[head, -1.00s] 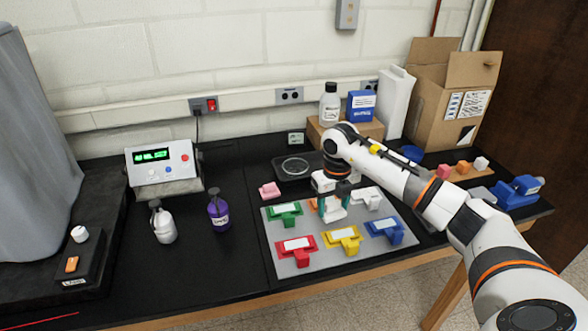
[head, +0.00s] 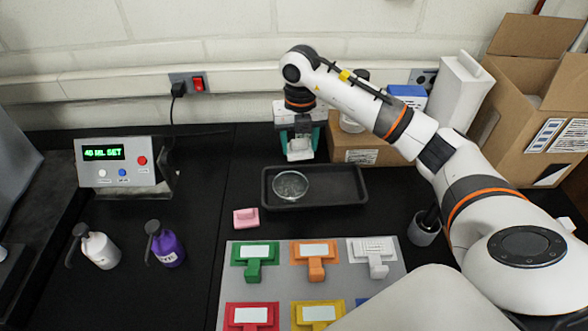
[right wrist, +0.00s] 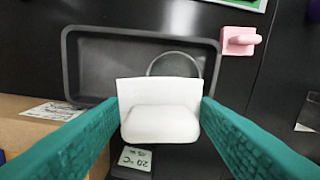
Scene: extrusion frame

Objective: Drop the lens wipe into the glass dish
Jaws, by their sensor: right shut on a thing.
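In the right wrist view the wipe (right wrist: 160,110) fills the gap between the fingertips (right wrist: 160,112). The clear round glass dish (head: 291,185) sits at the left of a black tray (head: 340,187). In the head view the held wipe is above and behind the dish, apart from it. In the right wrist view the wipe hides part of the dish, whose rim (right wrist: 176,54) shows beyond it. My left gripper is out of view.
A pink block (head: 246,218) lies in front of the tray, beside a grey mat (head: 280,288) with several coloured pieces. White (head: 100,250) and purple (head: 166,245) bottles and a display box (head: 120,165) stand at left. Cardboard boxes (head: 530,90) and a white container (head: 462,92) stand at right.

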